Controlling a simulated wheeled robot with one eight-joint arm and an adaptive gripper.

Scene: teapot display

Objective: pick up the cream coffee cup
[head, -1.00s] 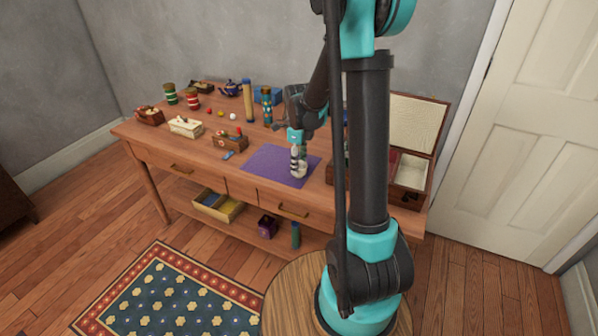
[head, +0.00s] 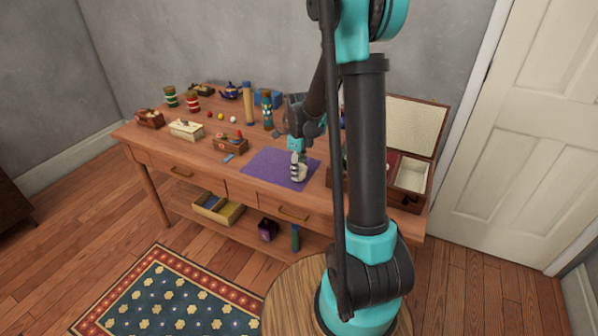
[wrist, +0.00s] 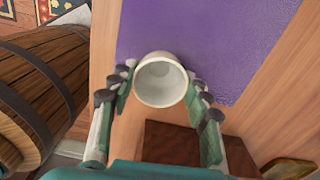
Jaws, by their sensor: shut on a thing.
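The cream coffee cup (wrist: 161,80) sits between the fingers of my gripper (wrist: 160,90) in the wrist view, its open mouth facing the camera. The fingers are shut on its sides. In the head view, my gripper (head: 298,166) is low over the purple mat (head: 266,168), near its right end. Only a small pale part of the cup (head: 300,177) shows there, below the fingers. I cannot tell whether its base touches the mat.
An open box (head: 412,172) with a raised lid stands right of my gripper, partly behind my arm. A small wooden box (head: 229,144) and a blue item (head: 229,157) lie left of the mat. Several jars and boxes stand farther back left. The mat's left part is clear.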

